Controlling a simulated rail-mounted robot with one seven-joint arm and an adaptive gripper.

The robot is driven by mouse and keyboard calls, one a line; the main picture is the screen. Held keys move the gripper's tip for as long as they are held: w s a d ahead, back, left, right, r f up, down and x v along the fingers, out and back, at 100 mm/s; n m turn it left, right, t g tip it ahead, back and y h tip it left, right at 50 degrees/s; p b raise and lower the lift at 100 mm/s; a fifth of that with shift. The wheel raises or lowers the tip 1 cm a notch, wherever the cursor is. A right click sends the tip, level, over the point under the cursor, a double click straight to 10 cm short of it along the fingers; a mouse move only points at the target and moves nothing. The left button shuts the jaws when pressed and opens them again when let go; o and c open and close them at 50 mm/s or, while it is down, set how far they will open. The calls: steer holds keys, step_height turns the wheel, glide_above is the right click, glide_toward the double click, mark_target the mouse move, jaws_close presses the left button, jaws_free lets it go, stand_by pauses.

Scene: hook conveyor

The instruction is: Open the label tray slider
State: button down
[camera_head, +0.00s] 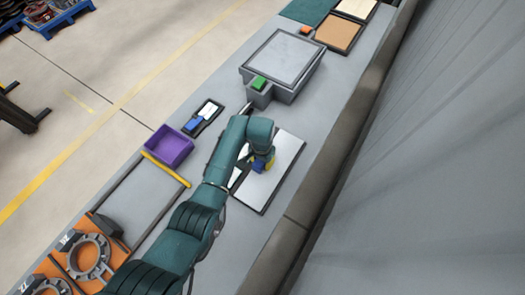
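My gripper (261,166) is at the end of my teal arm, over a flat white panel with a dark rim (278,178). Blue and yellow parts show at its tip; I cannot tell whether they belong to it or to something under it. The wrist hides its fingers and any contact. A small black tray (203,117) with a white piece and a blue block lies to the upper left, apart from my gripper. I cannot tell for certain which of these is the label tray slider.
A grey box (284,60) with a green block (259,83) stands farther up the bench. A purple bin (169,147) and yellow bar (166,168) are left of my arm. Orange plates with grey rings (88,256) lie at lower left. A dark ledge (345,150) runs along the right.

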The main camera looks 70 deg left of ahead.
steer(key=c, duration=0.6)
jaws_free()
steer(key=shift+f, duration=0.1)
steer(key=shift+o, duration=0.2)
step_height(320, 180, up, 12)
steer(key=shift+r, duration=0.1)
